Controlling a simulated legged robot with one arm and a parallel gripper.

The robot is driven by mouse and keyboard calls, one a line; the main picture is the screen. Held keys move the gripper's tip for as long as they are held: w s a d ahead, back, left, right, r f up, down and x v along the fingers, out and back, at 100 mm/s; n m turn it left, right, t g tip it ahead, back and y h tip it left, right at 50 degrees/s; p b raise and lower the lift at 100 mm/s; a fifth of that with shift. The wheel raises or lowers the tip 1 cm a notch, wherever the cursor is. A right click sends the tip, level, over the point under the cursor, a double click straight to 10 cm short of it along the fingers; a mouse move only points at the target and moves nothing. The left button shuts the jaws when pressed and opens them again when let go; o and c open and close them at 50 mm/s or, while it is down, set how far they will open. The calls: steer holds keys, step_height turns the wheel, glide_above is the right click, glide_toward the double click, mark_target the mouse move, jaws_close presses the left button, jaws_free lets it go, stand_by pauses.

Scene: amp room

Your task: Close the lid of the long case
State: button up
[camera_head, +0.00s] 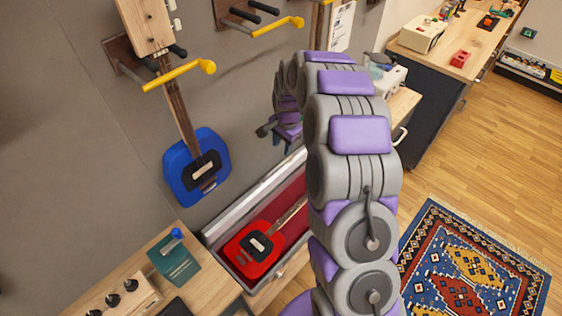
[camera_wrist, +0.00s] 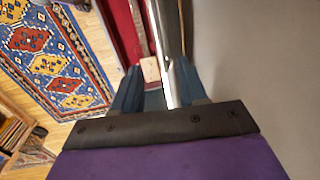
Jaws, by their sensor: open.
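The long case (camera_head: 238,284) stands open at the wall, with a red lining and a grey rim. Its lid (camera_head: 245,202) is raised along the wall side. A red guitar (camera_head: 256,248) lies inside; its pale headstock (camera_wrist: 151,70) shows in the wrist view. My gripper (camera_head: 277,130) is over the far end of the case, partly hidden by my arm. In the wrist view my gripper (camera_wrist: 158,72) is open, and the lid's pale edge (camera_wrist: 166,50) appears between its fingers. I cannot tell whether they touch it.
A blue guitar (camera_head: 197,168) hangs on the wall above the case, near yellow-tipped hooks (camera_head: 180,75). A wooden bench (camera_head: 165,262) with a green tool adjoins the near end. A patterned rug (camera_head: 470,265) covers open floor at right. A dark cabinet (camera_head: 425,95) stands beyond.

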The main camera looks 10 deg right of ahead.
mark_target(281, 163)
steer(key=f, duration=0.6)
steer(key=w+f+b, duration=0.1)
steer(key=f, duration=0.2)
steer(key=shift+d+f, duration=0.1)
steer(key=shift+d, duration=0.1)
steer(key=shift+a+f, duration=0.1)
steer(key=shift+a, duration=0.45)
steer(key=shift+d, duration=0.3)
steer(key=c, duration=0.5)
jaws_close()
